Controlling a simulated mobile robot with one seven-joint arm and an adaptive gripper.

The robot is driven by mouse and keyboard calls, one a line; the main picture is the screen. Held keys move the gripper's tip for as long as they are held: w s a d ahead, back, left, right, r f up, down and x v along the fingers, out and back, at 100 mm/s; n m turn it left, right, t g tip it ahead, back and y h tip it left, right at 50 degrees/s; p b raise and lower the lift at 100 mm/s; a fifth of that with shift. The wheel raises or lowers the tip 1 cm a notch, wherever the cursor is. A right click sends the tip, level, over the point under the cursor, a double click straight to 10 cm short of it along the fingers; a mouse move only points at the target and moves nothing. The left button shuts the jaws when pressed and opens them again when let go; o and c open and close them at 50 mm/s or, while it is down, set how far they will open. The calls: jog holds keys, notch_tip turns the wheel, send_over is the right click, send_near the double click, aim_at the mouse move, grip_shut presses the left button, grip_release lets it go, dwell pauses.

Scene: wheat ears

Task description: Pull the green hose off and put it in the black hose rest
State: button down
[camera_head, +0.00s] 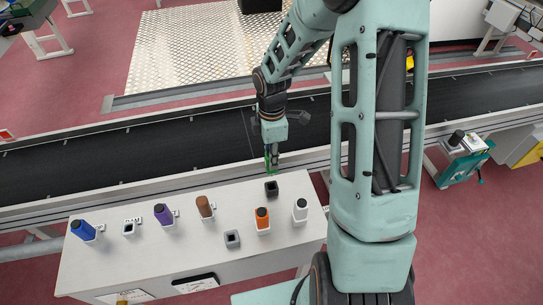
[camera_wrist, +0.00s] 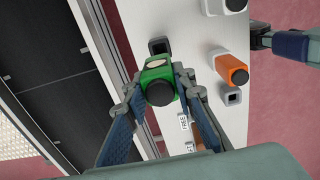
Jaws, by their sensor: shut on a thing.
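My gripper (camera_head: 272,158) is shut on the green hose (camera_wrist: 161,76), with one finger on each side of it. The hose also shows in the head view (camera_head: 271,165), at the back edge of the white bench, partly hidden by the fingers. The black hose rest (camera_head: 271,188) is a small square socket on the bench, just in front of the hose in the head view. Its dark opening looks empty. In the wrist view the rest (camera_wrist: 159,46) shows just beyond the hose; I cannot tell the height gap between them.
The white bench (camera_head: 150,262) holds blue (camera_head: 83,230), purple (camera_head: 163,214), brown (camera_head: 204,206), orange (camera_head: 262,218) and white (camera_head: 300,210) hoses in rests. A grey rest (camera_head: 232,239) stands empty beside the orange one. A dark conveyor (camera_head: 150,150) runs behind the bench.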

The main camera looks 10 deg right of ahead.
aim_at(272, 175)
jog(key=shift+f+b, duration=1.95)
jog(key=shift+f, duration=0.8)
jog(key=shift+f, duration=0.15)
jog(key=shift+f+b, duration=1.35)
jog(key=shift+f, duration=0.55)
jog(key=c, duration=1.5)
grip_release()
jog(key=shift+c, duration=0.2)
notch_tip(272, 175, up, 12)
jog(key=shift+r, duration=0.1)
